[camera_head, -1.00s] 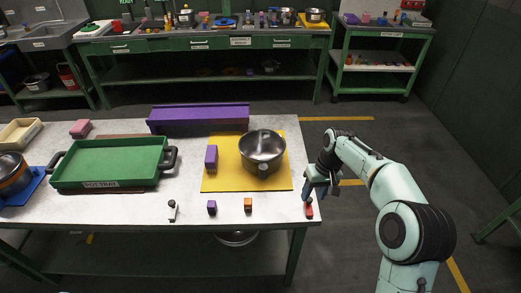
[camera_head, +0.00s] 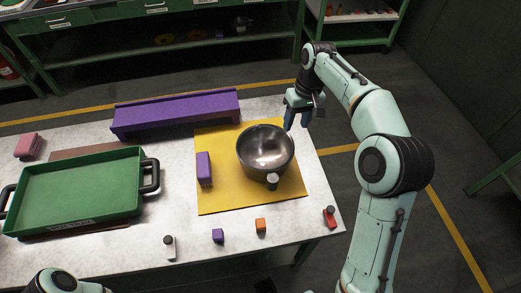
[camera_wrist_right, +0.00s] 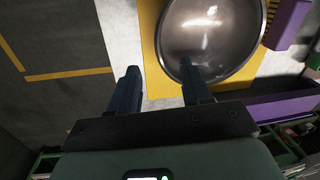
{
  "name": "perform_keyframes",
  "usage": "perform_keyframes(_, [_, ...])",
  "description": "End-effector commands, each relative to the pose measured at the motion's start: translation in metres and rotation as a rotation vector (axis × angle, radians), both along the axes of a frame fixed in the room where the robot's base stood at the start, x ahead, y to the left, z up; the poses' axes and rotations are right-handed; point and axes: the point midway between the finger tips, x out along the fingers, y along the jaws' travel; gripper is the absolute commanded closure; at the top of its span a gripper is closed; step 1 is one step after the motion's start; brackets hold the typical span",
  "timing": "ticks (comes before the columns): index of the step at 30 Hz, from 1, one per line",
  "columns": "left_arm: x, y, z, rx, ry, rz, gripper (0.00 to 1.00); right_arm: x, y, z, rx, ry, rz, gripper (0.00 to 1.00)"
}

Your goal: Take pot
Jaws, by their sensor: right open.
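The steel pot (camera_head: 265,147) stands upright on the yellow mat (camera_head: 215,135), with a short grey handle or knob (camera_head: 272,181) towards the front. It also shows in the right wrist view (camera_wrist_right: 212,35). My right gripper (camera_head: 297,118) is open and empty by the pot's far right rim, pointing down. In the right wrist view its fingers (camera_wrist_right: 158,78) are apart. One finger overlaps the pot's rim and the other lies outside it; I cannot tell whether either touches. My left gripper is out of view.
A green tray (camera_head: 80,190) with black handles lies left. A purple block (camera_head: 204,168) stands on the mat. A long purple shelf (camera_head: 178,112) is behind. Small purple (camera_head: 218,236), orange (camera_head: 261,225) and red (camera_head: 330,214) pieces line the front. The floor right of the table is clear.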

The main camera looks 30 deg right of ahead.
Motion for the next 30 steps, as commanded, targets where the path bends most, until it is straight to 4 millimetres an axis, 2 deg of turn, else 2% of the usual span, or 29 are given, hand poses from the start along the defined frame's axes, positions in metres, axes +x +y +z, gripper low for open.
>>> perform_keyframes(1, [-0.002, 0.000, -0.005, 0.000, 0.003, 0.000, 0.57, -0.001, 0.002, -0.013, 0.001, 0.006, 0.001, 0.52])
perform_keyframes(3, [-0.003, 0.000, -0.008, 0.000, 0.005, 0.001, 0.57, -0.001, 0.004, -0.028, 0.001, 0.006, 0.001, 0.52])
perform_keyframes(9, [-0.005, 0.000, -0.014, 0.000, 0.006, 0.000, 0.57, 0.000, 0.008, -0.059, 0.001, 0.004, -0.001, 0.52])
perform_keyframes(16, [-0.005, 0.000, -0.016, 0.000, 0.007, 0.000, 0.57, 0.001, 0.011, -0.075, 0.001, 0.004, 0.000, 0.52])
perform_keyframes(24, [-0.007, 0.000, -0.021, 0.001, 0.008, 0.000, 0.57, 0.003, 0.019, -0.112, 0.001, 0.004, 0.001, 0.52])
perform_keyframes(30, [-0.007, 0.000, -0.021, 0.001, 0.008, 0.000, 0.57, 0.004, 0.020, -0.118, 0.000, 0.001, 0.000, 0.52])
